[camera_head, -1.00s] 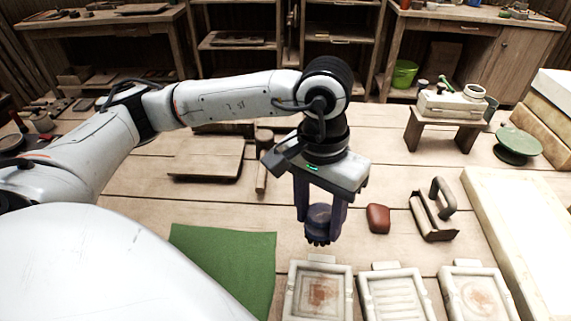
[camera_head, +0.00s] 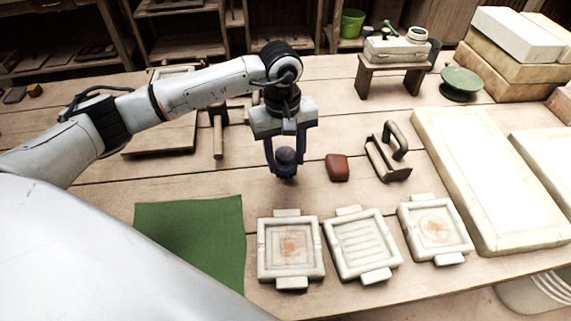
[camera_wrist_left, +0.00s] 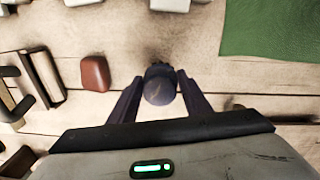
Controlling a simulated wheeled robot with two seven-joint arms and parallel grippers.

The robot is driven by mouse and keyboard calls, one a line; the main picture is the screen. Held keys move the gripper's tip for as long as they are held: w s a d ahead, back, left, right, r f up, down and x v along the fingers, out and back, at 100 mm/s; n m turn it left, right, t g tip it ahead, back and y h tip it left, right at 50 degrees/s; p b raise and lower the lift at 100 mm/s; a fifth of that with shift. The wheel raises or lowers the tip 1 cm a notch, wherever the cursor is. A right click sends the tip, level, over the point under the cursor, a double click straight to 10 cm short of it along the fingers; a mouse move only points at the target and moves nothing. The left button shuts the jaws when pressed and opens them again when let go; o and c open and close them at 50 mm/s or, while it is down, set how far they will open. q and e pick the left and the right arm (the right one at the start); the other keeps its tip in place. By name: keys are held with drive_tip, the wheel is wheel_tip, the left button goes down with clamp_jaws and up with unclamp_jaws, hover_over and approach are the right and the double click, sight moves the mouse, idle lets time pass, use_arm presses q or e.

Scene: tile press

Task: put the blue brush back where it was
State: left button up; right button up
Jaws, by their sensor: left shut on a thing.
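My left gripper (camera_head: 286,168) is shut on the dark blue brush (camera_head: 287,157), a round-topped piece with its bristles pointing down. The brush is upright between the two fingers, over bare table boards. In the left wrist view the brush (camera_wrist_left: 160,88) sits between the fingertips, with a dark shadow on the boards beside it. I cannot tell for sure whether the bristles touch the table. My right gripper is not in view.
A red-brown block (camera_head: 337,167) and a handled tool (camera_head: 389,154) lie right of the brush. Three pale moulds (camera_head: 290,275) line the front, with a green cloth (camera_head: 192,235) to their left. A mallet (camera_head: 218,135) lies behind left. A large pale slab (camera_head: 480,170) stands right.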

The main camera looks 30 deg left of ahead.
sight(286, 166)
use_arm(q)
drive_tip(key=shift+f, duration=1.65)
drive_tip(key=o, duration=1)
drive_tip(key=shift+c, duration=0.2)
drive_tip(key=shift+r, duration=0.1)
wheel_tip(286, 166, up, 12)
drive_tip(key=shift+s+a+r+b, duration=0.1)
drive_tip(key=shift+s+a+b, duration=0.05)
drive_tip(key=shift+b, duration=0.15)
